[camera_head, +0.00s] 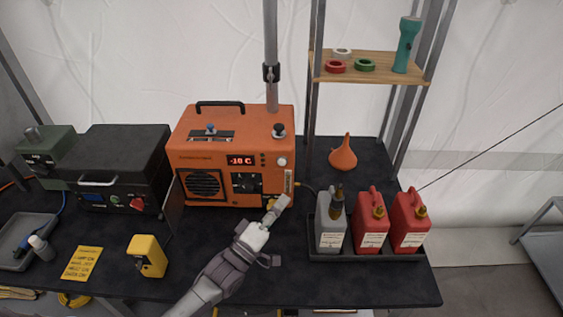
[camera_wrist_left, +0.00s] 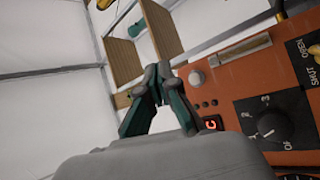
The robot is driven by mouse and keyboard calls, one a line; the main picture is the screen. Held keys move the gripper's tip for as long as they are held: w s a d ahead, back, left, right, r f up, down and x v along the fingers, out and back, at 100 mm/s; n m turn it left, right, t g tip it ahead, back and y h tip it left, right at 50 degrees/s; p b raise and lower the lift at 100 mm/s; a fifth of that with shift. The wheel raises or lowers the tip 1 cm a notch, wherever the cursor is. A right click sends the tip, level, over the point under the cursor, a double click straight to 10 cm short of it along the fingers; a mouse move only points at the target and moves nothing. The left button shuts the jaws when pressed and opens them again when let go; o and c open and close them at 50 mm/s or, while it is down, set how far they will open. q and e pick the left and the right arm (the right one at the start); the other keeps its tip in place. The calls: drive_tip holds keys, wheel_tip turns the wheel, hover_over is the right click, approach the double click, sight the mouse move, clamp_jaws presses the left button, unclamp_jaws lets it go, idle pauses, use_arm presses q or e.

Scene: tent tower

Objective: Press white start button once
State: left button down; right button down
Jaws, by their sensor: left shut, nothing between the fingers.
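The orange heater (camera_head: 230,120) stands on the dark table, its front panel showing a red lit display (camera_head: 241,160). A white round button (camera_head: 283,162) is at the panel's right, beside the display; it also shows in the left wrist view (camera_wrist_left: 197,78). My left gripper (camera_head: 280,202) is shut and empty, in front of the panel's lower right and below the button in the head view. In the left wrist view its fingertips (camera_wrist_left: 158,82) are together, just left of the button. I see no contact with the button. My right gripper is not in view.
A tray with a grey canister (camera_head: 331,222) and two red canisters (camera_head: 371,222) stands right of my left gripper. An orange funnel (camera_head: 343,153) is behind. A yellow device (camera_head: 147,256) and yellow card (camera_head: 82,263) lie left. A dark box (camera_head: 122,165) flanks the heater.

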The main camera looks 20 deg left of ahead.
sight(282, 162)
use_arm(q)
drive_tip(key=shift+a+r+t+h, duration=0.25)
drive_tip(key=shift+r+t+h, duration=0.15)
drive_tip(key=shift+r, duration=0.25)
drive_tip(key=w+a+b, duration=0.2)
drive_tip(key=w+b, duration=0.2)
drive_tip(key=w, duration=0.4)
drive_tip(key=shift+w+a+b, duration=0.2)
drive_tip(key=shift+w+b, duration=0.05)
drive_tip(key=shift+b, duration=0.05)
idle(1.2)
